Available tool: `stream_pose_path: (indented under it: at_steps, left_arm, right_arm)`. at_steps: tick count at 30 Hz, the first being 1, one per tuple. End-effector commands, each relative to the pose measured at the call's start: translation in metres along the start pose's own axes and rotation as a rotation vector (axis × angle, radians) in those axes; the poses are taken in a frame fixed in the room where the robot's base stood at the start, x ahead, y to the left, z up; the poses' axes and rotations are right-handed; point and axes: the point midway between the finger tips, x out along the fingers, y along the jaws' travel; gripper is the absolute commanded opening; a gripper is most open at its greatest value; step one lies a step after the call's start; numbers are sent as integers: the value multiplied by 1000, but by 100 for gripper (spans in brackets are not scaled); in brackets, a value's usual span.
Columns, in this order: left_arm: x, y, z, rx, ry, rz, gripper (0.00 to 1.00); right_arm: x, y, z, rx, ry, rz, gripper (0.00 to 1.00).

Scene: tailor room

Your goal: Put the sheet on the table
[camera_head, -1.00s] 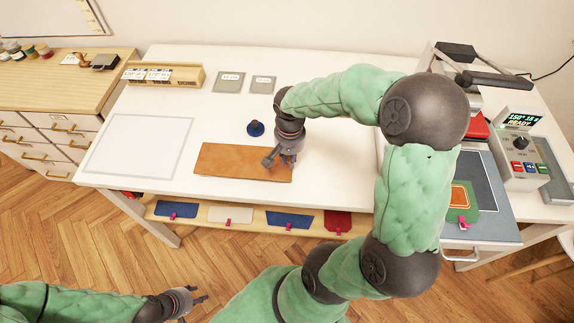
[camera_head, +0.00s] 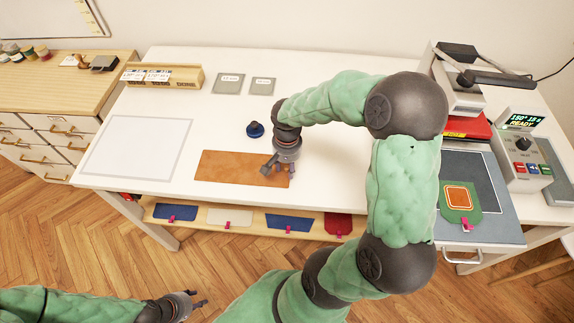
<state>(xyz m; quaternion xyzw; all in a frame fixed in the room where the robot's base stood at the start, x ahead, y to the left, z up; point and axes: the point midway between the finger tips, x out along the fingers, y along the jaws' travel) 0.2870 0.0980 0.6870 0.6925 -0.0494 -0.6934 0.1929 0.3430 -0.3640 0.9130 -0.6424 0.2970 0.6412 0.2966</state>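The brown rectangular sheet (camera_head: 225,168) lies flat, or nearly so, at the table's front edge, left of centre. My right gripper (camera_head: 276,170) points down over the sheet's right end, with its fingertips at or very near the surface. Whether its fingers pinch the sheet is not clear. The white table (camera_head: 225,115) runs across the view. My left gripper (camera_head: 199,300) is low in the view, away from the table, empty, with its fingers apart.
A pale framed square (camera_head: 140,147) lies left of the sheet. A dark blue knob (camera_head: 255,130) stands behind it. A wooden box (camera_head: 185,75) and two grey plates (camera_head: 228,84) are at the back. A press (camera_head: 480,180) with a green-orange patch (camera_head: 459,198) stands right. A shelf (camera_head: 240,228) holds coloured pieces below.

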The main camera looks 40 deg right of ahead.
Motion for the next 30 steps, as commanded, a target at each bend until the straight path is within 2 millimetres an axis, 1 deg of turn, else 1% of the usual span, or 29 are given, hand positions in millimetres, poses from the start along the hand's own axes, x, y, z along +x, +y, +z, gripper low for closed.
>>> stream_pose_path:
  at_steps: [8,11,14,24,27,30]
  left_arm:
    - [-1,0,0,0,0,0,40]
    - [-4,1,0,0,0,0,40]
    - [-8,3,0,0,0,0,40]
    - [-25,9,1,0,0,0,40]
    - [-28,10,1,0,0,0,40]
    - [-30,11,1,0,0,0,40]
  right_arm:
    - [-1,0,0,0,0,0,41]
    - [-6,0,0,0,1,-1,41]
    - [-20,0,-1,0,3,-1,41]
    - [-87,0,-1,0,3,-2,41]
    - [-103,0,-1,0,3,-1,41]
    - [-114,0,0,-1,2,-1,41]
